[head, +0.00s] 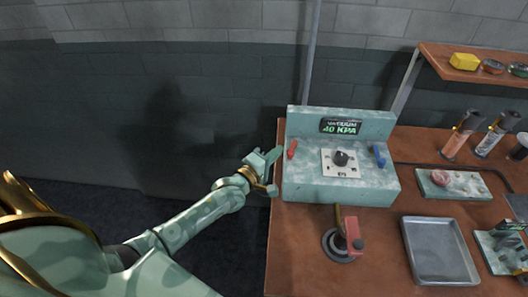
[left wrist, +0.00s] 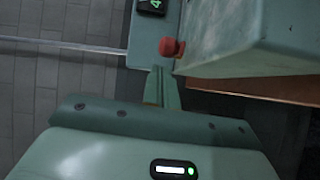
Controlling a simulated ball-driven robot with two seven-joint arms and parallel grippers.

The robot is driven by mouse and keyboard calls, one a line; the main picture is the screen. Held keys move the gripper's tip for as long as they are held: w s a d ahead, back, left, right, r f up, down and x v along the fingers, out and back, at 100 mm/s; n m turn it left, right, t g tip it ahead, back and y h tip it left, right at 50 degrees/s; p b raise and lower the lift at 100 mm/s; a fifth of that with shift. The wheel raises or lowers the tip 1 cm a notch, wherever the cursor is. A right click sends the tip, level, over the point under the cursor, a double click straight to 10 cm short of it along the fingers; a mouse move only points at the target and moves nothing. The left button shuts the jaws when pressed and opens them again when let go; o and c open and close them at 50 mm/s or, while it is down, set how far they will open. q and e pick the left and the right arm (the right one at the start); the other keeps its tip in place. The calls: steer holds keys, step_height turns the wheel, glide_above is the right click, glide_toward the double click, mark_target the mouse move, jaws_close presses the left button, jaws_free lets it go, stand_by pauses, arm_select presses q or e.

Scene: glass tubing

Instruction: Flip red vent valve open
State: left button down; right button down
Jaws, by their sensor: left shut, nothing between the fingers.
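The red vent valve lever (head: 292,149) stands on the left end of the green vacuum box (head: 345,188). In the left wrist view the lever's red rounded end (left wrist: 169,47) shows just beyond my fingertips. My left gripper (head: 274,160) is shut and empty, close to the box's left side, just left of the red lever. In the left wrist view its closed fingers (left wrist: 161,88) point toward the lever; I cannot tell whether they touch it. The display (head: 341,126) reads vacuum 40 KPA. My right gripper is not in view.
A black knob (head: 341,158) and a blue lever (head: 379,156) sit on the same box. A round fixture with a red block (head: 354,236) stands in front. A grey tray (head: 440,250) lies to the right, with tubes (head: 460,138) behind. Left of the table is open floor.

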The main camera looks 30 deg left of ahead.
mark_target(292, 155)
arm_select(q)
steer(key=shift+w+d+f, duration=0.1)
steer(key=shift+d, duration=0.1)
steer(key=d, duration=0.1)
steer(key=d+p, duration=0.2)
steer(key=shift+d+r, duration=0.1)
steer(key=shift+r, duration=0.15)
steer(key=shift+d+f, duration=0.1)
steer(key=shift+d, duration=0.2)
steer(key=shift+f, duration=0.1)
steer(key=shift+a, duration=0.1)
